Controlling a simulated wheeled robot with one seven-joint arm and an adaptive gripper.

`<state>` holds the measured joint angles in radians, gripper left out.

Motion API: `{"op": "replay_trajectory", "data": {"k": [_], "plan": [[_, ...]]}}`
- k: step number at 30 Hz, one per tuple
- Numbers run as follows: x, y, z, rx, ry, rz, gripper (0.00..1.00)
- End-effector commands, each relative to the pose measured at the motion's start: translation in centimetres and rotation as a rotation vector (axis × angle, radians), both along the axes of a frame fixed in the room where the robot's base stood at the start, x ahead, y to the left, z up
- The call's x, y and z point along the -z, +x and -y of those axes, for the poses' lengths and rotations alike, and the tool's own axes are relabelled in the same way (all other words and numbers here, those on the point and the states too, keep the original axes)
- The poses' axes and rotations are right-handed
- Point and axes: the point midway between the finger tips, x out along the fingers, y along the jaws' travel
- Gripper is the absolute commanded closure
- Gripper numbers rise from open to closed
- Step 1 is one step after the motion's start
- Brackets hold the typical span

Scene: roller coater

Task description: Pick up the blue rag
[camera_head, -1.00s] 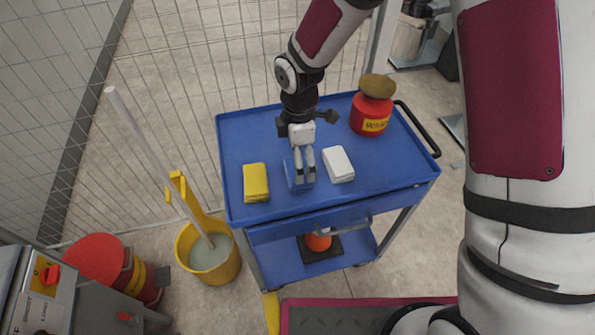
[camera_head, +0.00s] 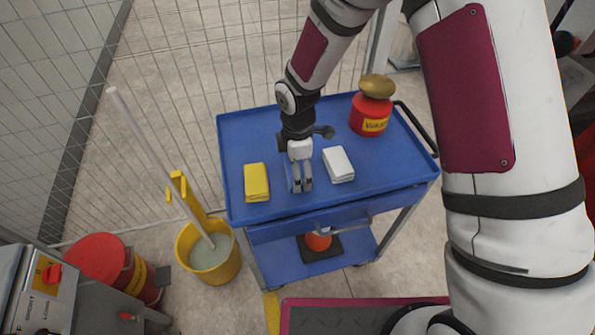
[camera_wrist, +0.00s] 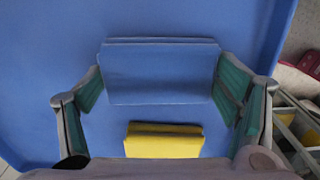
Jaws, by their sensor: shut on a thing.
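The blue rag (camera_wrist: 160,75) is a folded cloth, seen between my gripper's two fingers in the wrist view. My gripper (camera_head: 302,184) points down over the blue cart top, between a yellow folded rag and a white one. In the wrist view, my gripper (camera_wrist: 160,86) has a finger pressed on each short side of the blue rag. The rag looks larger than the yellow one there, so it seems nearer the camera. I cannot tell how far it is above the cart. In the head view the fingers mostly hide it.
The yellow rag (camera_head: 256,182) lies left and the white rag (camera_head: 338,164) right on the blue cart (camera_head: 240,135). A red container (camera_head: 368,116) with a brownish top stands at the back right. A yellow mop bucket (camera_head: 232,264) and a mesh fence are to the left.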

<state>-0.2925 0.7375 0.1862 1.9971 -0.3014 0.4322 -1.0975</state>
Motion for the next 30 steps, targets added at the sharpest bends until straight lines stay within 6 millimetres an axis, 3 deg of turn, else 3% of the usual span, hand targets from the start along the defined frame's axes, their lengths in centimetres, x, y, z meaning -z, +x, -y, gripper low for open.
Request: {"op": "replay_trajectory", "data": {"k": [10, 17, 30], "plan": [[-0.8, 0.0, 0.1, 0.001, 0.000, 0.000, 0.45], [-3.8, 0.1, 0.1, 0.001, 0.001, 0.003, 0.45], [-4.6, -10.3, 3.4, -0.003, -0.001, -0.001, 0.45]]}}
